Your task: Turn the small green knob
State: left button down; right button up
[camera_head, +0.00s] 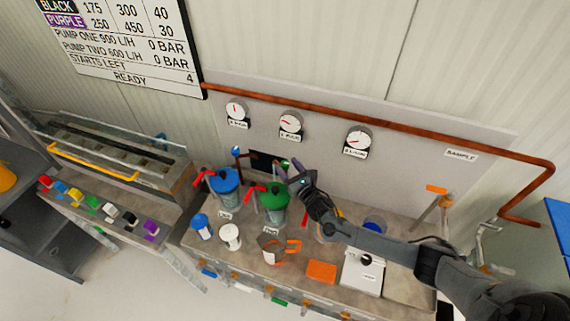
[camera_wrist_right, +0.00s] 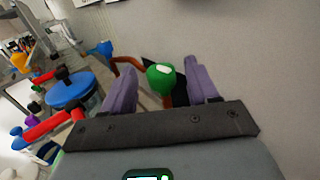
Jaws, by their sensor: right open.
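The small green knob (camera_wrist_right: 161,79) has a white mark on top and sits on a copper pipe near the wall. In the head view the knob (camera_head: 284,163) shows just left of my right gripper's tips. My right gripper (camera_head: 290,170) is open. In the right wrist view its two purple fingers (camera_wrist_right: 162,88) stand on either side of the knob, with gaps visible on both sides. I cannot tell how deep the knob is between them. My left gripper is not in view.
A green-lidded pump (camera_head: 274,196) and a blue-lidded pump (camera_head: 225,181) with red handles stand below and left of my gripper. A blue knob (camera_head: 236,150) is to the left. Three gauges (camera_head: 290,122) and a long copper pipe (camera_head: 400,126) are on the wall panel.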

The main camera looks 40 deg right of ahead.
jog(key=shift+w+d, duration=0.2)
jog(key=shift+w, duration=1.05)
jog(key=c, duration=0.9)
jog(key=shift+c, duration=0.2)
